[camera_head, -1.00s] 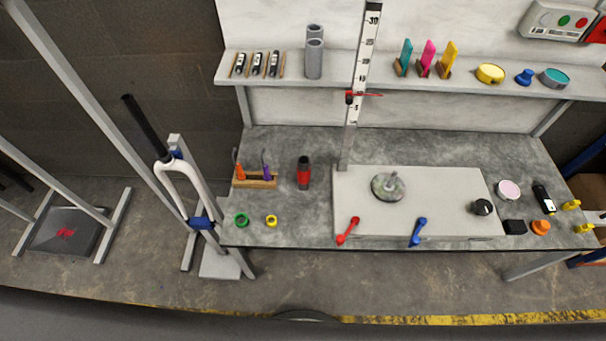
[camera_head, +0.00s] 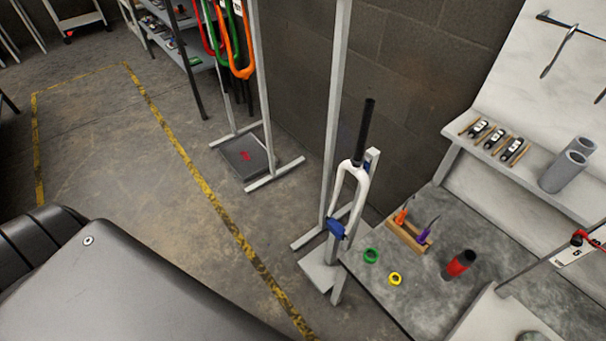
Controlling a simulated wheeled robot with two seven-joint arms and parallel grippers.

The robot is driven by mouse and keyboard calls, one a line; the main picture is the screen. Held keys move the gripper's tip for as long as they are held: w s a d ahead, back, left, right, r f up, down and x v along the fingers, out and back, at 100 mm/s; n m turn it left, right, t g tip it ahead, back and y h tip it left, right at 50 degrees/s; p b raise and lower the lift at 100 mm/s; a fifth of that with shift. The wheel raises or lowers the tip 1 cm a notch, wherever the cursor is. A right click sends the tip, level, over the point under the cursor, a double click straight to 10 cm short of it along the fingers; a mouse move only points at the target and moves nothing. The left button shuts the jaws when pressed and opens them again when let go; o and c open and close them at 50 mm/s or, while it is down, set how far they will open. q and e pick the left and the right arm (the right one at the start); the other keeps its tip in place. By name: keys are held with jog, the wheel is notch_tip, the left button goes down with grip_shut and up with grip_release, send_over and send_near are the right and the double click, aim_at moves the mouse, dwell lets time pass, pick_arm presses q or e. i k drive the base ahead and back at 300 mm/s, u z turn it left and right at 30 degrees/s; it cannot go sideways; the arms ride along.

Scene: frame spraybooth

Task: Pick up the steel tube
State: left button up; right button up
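Two grey tubes stand upright, close together, on the wall shelf at the right; the front tube (camera_head: 563,174) partly hides the rear tube (camera_head: 583,147). I cannot tell from their look alone which is steel. A white fork (camera_head: 344,195) with a black steerer (camera_head: 365,130) stands upright in a stand left of the bench. Neither of my grippers is in view.
Several black parts in wooden holders (camera_head: 497,141) share the shelf (camera_head: 468,140). The bench (camera_head: 380,290) carries a red-black bottle (camera_head: 458,264), a wooden tool rack (camera_head: 407,236), a green ring (camera_head: 371,256) and a yellow ring (camera_head: 396,279). Open floor lies left.

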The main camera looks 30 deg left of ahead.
aim_at(460, 263)
jog(key=z, duration=0.1)
jog(key=k, duration=1.1)
jog(key=z, duration=1.35)
jog(key=i, duration=0.5)
